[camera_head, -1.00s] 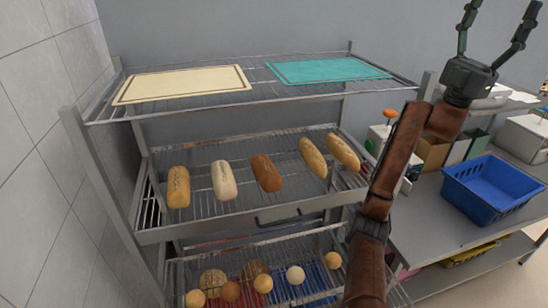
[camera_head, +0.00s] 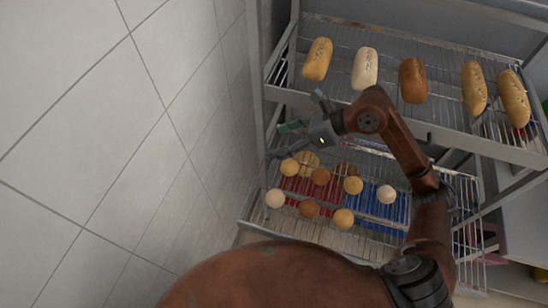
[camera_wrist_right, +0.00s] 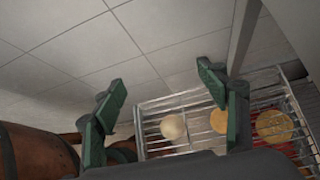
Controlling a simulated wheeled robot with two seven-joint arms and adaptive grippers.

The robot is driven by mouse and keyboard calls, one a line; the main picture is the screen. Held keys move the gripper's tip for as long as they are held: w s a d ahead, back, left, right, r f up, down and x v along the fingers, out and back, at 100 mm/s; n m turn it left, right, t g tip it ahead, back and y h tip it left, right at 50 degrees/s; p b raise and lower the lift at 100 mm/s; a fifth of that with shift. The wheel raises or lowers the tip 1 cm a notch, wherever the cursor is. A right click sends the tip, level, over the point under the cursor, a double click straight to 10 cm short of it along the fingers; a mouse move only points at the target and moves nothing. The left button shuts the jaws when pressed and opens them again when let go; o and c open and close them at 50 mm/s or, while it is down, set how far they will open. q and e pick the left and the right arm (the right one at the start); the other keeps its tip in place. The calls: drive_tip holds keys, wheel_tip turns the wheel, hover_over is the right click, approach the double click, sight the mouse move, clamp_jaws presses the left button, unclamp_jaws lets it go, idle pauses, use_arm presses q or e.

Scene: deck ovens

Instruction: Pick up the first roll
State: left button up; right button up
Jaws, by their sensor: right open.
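Several round rolls lie on the lower wire rack (camera_head: 375,232). A pale roll (camera_head: 275,198) is at its left front, with a brown roll (camera_head: 308,208) and a golden roll (camera_head: 343,218) to its right. More rolls, including a golden one (camera_head: 289,166), lie behind them. I cannot tell which is the first roll. My right gripper (camera_head: 297,127) is open and empty near the rack's left end, apart from the rolls. In the right wrist view, a pale roll (camera_wrist_right: 173,127) shows between the spread fingers (camera_wrist_right: 160,78). My left gripper is out of view.
The middle rack (camera_head: 440,112) above holds several longer loaves, including a pale loaf (camera_head: 365,68). Its front rail lies close to my right arm. A tiled wall (camera_head: 120,130) stands at the left, close to the rack's end. Red and blue surfaces show under the lower wires.

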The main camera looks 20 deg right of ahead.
sight(277, 195)
drive_tip(key=s+f+h, duration=0.1)
drive_tip(key=s+f, duration=0.1)
drive_tip(key=f, duration=0.4)
drive_tip(key=s+f+g+h, duration=0.1)
drive_tip(key=s+f+h, duration=0.1)
drive_tip(key=f, duration=0.5)
drive_tip(key=s+f+g+h, duration=0.1)
drive_tip(key=s+f+h, duration=0.1)
drive_tip(key=f, duration=0.5)
drive_tip(key=shift+s+a+n+b, duration=0.2)
drive_tip(key=shift+a+n+b, duration=0.1)
drive_tip(key=x, duration=0.6)
drive_tip(key=shift+d, duration=0.15)
drive_tip(key=shift+c, duration=0.6)
drive_tip(key=c, duration=1)
drive_tip(key=shift+r, duration=0.1)
